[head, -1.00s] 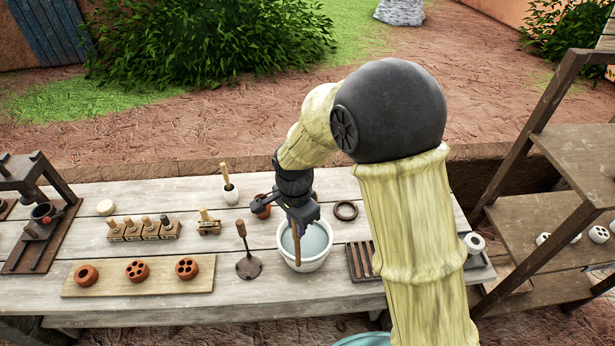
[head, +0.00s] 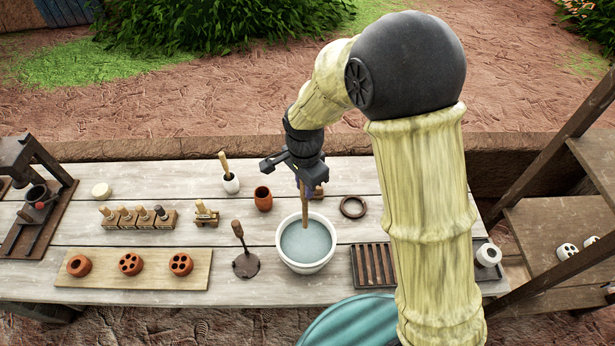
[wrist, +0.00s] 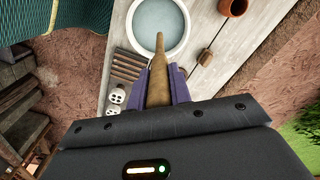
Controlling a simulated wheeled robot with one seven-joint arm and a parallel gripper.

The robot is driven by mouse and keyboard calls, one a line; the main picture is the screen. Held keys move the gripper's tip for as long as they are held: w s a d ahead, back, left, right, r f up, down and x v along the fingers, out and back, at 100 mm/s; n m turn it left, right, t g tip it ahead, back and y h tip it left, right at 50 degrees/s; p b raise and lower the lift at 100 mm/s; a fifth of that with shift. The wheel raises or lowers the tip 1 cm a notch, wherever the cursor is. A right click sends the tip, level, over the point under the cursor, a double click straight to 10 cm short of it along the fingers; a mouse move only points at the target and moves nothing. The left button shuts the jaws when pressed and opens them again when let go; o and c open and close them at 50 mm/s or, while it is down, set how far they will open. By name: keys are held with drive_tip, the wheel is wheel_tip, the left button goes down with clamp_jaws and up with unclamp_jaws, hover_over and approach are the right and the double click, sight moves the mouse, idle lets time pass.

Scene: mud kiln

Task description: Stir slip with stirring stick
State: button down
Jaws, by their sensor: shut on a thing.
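A white bucket (head: 306,266) of grey-blue slip (head: 306,242) stands on the wooden table. My gripper (head: 303,186) is above the bucket and shut on a brown stirring stick (head: 304,209). The stick hangs nearly upright, its lower end over or at the slip near the far side; whether it touches the surface I cannot tell. In the wrist view, the gripper's purple fingers (wrist: 164,88) clasp the stick (wrist: 159,66), whose tip points at the bucket (wrist: 185,44).
A clay cup (head: 263,198), a dark ring (head: 353,207) and a round-based tool with an upright handle (head: 245,264) stand close around the bucket. A slatted rack (head: 374,266) is to its right. A board (head: 200,270) with clay pieces lies left. Shelves (head: 560,230) stand at the right.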

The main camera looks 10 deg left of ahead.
sight(306, 200)
drive_tip(key=shift+s+d, duration=0.25)
drive_tip(key=shift+s, duration=0.05)
drive_tip(key=shift+w+f+b, duration=0.1)
drive_tip(key=shift+f+b, duration=1.55)
drive_tip(key=shift+f, duration=0.45)
drive_tip(key=shift+a+f+b, duration=0.1)
drive_tip(key=shift+f+b, duration=3.3)
drive_tip(key=shift+f, duration=1.45)
drive_tip(key=shift+a, duration=0.1)
